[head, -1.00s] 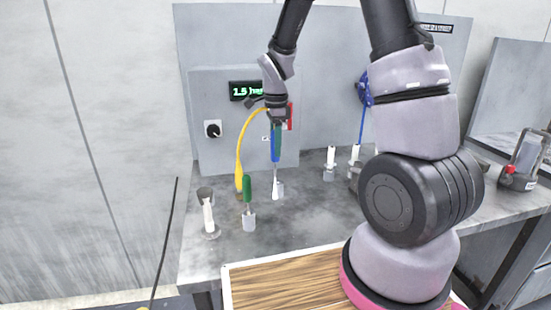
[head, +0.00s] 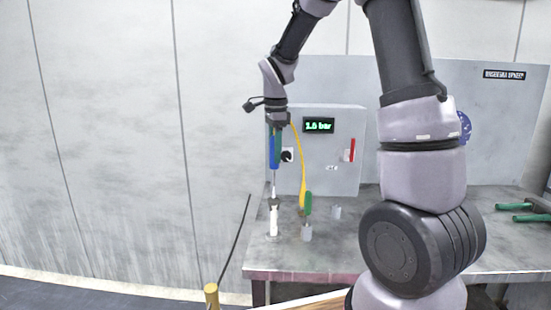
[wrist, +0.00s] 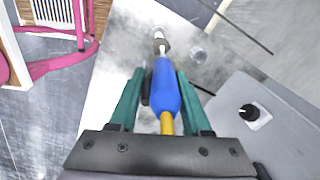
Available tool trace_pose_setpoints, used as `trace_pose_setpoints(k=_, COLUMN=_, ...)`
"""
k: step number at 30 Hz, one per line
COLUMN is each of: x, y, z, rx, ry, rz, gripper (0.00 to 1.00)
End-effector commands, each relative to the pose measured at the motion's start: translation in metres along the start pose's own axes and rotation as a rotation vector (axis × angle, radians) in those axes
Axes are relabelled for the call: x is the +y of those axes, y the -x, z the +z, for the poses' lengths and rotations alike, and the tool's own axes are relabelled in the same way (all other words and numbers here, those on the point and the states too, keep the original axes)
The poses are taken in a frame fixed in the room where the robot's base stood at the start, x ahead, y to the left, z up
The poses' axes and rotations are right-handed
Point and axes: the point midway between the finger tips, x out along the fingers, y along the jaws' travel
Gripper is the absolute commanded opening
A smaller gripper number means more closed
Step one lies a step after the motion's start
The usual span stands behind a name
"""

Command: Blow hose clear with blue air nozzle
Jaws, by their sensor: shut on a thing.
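My gripper (head: 276,130) is shut on the blue air nozzle (head: 274,152) and holds it upright, tip down. In the wrist view the nozzle (wrist: 166,92) sits between green fingers (wrist: 160,105), with a yellow hose at its back end. In the head view the yellow hose (head: 303,165) hangs in a curve beside the gripper. The nozzle's thin tip is directly above a white upright piece with a dark top (head: 273,222), at the bench's left end. Whether the tip touches or enters it, I cannot tell.
A green-handled tool (head: 307,203) stands in a grey holder just right. Another grey holder (head: 336,212) is behind it. A panel box behind has a display (head: 319,125) reading 1.6 bar and a red lever (head: 350,151). A thin black line (head: 236,240) rises left of the bench (head: 330,258).

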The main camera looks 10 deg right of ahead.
Motion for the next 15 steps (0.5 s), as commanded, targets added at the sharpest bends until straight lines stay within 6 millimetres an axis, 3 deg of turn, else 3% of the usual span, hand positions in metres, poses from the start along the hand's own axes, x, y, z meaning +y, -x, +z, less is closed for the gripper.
trace_pose_setpoints(k=15, x=0.002, y=-0.033, z=0.0, rx=0.0, ry=0.0, rz=0.001, gripper=0.0)
